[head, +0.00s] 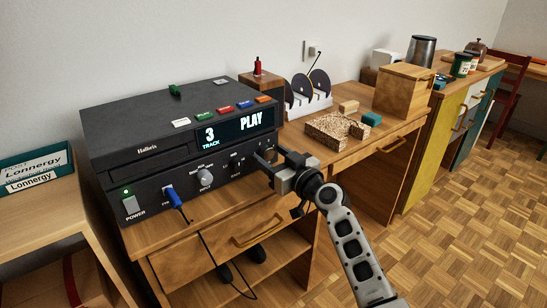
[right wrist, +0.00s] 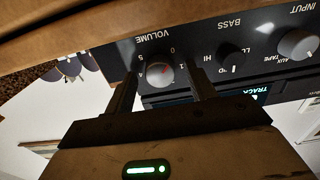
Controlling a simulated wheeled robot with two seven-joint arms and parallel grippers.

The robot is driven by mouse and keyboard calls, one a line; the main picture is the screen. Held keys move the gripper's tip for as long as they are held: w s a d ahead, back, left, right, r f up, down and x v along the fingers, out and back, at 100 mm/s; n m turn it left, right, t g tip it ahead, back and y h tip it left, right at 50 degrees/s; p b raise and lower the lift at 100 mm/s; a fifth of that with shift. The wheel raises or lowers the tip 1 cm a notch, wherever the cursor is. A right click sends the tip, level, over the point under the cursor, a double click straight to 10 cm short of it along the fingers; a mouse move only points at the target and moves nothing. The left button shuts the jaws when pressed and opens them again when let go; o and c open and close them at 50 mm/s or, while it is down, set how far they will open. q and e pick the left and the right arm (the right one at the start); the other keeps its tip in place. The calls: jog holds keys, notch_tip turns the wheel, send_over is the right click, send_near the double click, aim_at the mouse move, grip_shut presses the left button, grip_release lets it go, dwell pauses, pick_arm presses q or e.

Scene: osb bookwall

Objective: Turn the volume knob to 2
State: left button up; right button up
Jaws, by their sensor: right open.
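The black stereo unit (head: 150,142) stands on the wooden desk, its display reading "3 TRACK PLAY". In the right wrist view, which is upside down, the round grey volume knob (right wrist: 159,74) has a small red mark on its face and numbers around it. The exact setting is too small to read surely. My right gripper (head: 265,161) is at the right end of the front panel. Its open fingers stand on either side of the volume knob in the wrist view, with gaps beside it. In the head view the gripper hides the knob. My left gripper is not in view.
The bass knob (right wrist: 231,56) and input knob (right wrist: 298,44) sit beside the volume knob on the panel. A blue plug (head: 173,197) with a cable sticks out of the front. A drawer handle (head: 258,231) lies below. A cork block (head: 327,132) is on the desk to the right.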

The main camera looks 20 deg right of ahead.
jog(key=c, duration=1)
